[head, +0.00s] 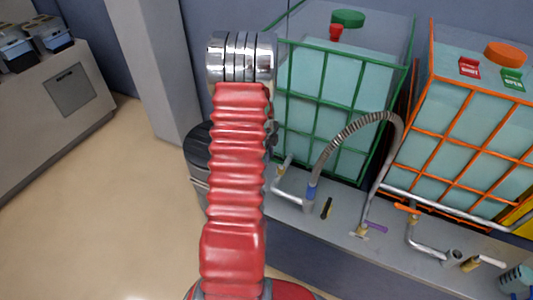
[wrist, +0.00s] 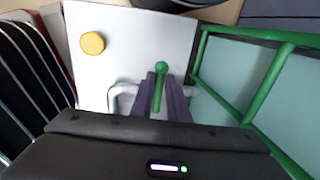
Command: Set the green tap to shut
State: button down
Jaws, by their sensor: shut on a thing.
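The green tap (wrist: 161,68) shows in the wrist view as a slim green handle with a round tip, in front of a pale panel. My gripper (wrist: 161,88) has its two dark fingers on either side of this handle and is shut on it. The handle points away from the gripper body, with its tip standing out past the fingers. In the head view my red arm hides the tap and my gripper. I cannot tell the tap's setting from these frames.
A green-caged tank (head: 338,85) stands close right of my arm. An orange-caged tank (head: 470,120) stands further right. A ribbed hose (head: 352,128) and pipes run along the grey ledge (head: 340,232). A yellow knob (wrist: 92,43) is left of the tap. The floor (head: 115,220) at left is clear.

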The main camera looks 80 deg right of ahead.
jog(key=shift+s+d+r, duration=0.1)
jog(key=shift+s, duration=0.1)
jog(key=c, duration=1.7)
grip_release()
jog(key=shift+w+r, duration=0.15)
jog(key=shift+r, duration=0.4)
jog(key=a+r, duration=0.1)
jog(key=r, duration=0.7)
jog(key=a+r, duration=0.1)
jog(key=r, duration=0.3)
jog(key=shift+w+a+r, duration=0.15)
jog(key=shift+w+a, duration=0.1)
jog(key=shift+a, duration=0.1)
jog(key=shift+w, duration=0.1)
